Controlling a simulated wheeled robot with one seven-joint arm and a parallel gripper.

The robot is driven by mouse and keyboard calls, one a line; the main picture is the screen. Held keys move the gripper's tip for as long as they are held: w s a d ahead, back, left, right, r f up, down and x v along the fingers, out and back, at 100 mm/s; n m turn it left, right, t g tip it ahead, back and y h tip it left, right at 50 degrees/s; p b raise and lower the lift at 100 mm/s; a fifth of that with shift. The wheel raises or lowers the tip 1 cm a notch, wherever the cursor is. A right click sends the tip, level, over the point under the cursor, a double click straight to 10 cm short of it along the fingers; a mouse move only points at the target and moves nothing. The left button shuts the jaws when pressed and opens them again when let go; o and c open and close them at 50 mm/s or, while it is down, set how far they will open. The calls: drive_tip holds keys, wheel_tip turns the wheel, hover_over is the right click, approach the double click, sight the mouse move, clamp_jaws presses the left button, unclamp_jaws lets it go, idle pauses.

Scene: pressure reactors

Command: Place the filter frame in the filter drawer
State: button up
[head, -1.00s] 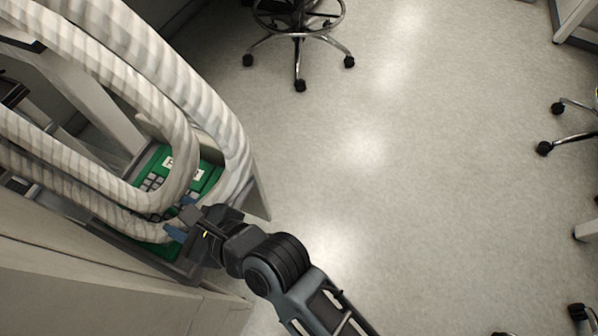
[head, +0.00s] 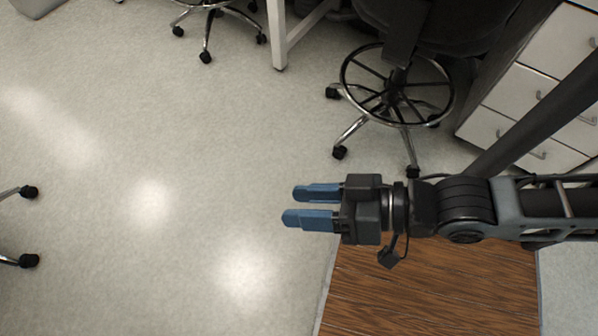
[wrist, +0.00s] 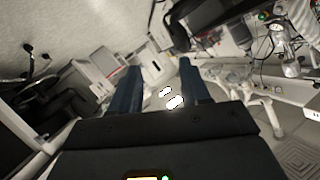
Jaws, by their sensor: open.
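My gripper (head: 298,204) is open and empty in the head view, with its two blue fingers parallel and pointing left over the bare floor. In the wrist view my gripper (wrist: 157,75) shows its two blue fingers apart with nothing between them. I cannot make out the filter frame or the filter drawer in either current view.
A wooden surface (head: 430,290) lies below my arm at the lower right. A wheeled stool (head: 395,85) stands behind it, next to a white drawer cabinet (head: 530,80). Other chair bases (head: 210,20) stand at the top left.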

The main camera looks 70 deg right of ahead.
drive_tip(key=s+d+r+n+h, duration=0.2)
drive_tip(key=s+r+n, duration=0.1)
drive_tip(key=s+r, duration=0.1)
drive_tip(key=shift+s+r+n, duration=0.15)
drive_tip(key=shift+r+n, duration=0.25)
drive_tip(key=shift+r, duration=0.35)
